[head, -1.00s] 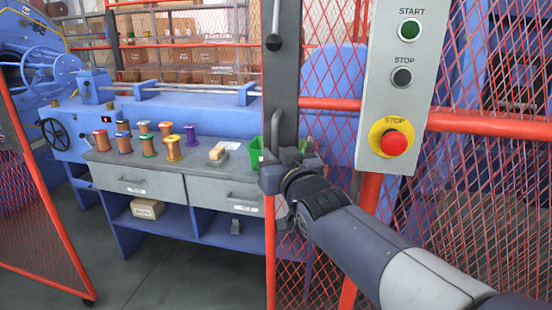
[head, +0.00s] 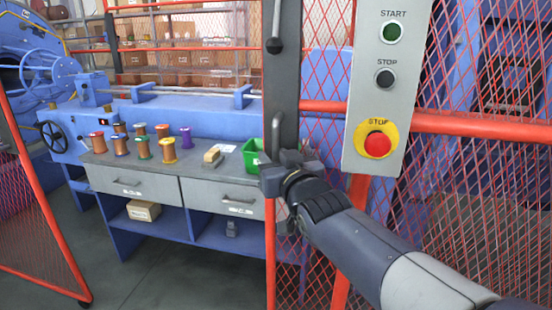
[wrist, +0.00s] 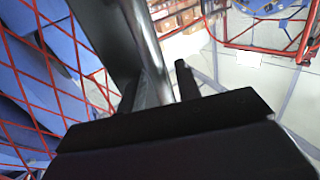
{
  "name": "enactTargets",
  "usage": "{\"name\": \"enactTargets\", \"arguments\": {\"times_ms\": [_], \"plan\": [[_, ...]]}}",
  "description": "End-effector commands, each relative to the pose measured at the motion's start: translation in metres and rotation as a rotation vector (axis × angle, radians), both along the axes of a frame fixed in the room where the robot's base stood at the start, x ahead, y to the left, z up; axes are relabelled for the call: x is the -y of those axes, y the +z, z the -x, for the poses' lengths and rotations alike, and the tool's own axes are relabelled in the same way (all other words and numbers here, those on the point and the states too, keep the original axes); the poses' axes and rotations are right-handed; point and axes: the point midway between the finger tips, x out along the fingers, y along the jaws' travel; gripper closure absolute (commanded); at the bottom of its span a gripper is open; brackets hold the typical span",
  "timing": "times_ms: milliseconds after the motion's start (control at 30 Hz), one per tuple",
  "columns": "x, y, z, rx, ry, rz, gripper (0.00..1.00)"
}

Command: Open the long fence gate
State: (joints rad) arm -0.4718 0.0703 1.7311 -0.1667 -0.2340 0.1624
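The gate shows as a dark grey upright plate (head: 287,75) with red mesh beside it, in the middle of the head view. A grey bar handle (head: 277,130) stands on the plate. My gripper (head: 280,168) is at the lower end of this handle. In the wrist view the handle (wrist: 148,50) runs down between the fingers, with one dark finger (wrist: 185,80) close to its right side. My gripper appears shut on the handle; the contact itself is partly hidden by the dark gripper body.
A grey control box (head: 388,90) with start and stop buttons stands right of the gate plate, near my arm. A bench (head: 150,190) with spools and a green bin (head: 251,155) lies beyond. Another red mesh panel (head: 40,220) is at left. Grey floor between is clear.

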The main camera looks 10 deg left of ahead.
Motion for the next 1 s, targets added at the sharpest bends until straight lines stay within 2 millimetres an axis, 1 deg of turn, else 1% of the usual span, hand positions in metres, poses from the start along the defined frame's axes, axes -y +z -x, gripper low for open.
{"name": "enactTargets", "arguments": {"times_ms": [167,267,367,700,900,1000], "plan": [[0.001,0.0,0.002,0.0,0.0,0.0,0.68],[0.005,0.001,0.008,0.0,0.0,0.0,0.68],[0.011,0.002,0.02,0.001,0.0,0.0,0.68],[0.039,0.002,0.07,0.002,0.0,0.0,0.68],[0.05,0.001,0.088,0.001,0.0,0.0,0.68],[0.052,0.0,0.092,0.0,0.0,0.001,0.68]]}}
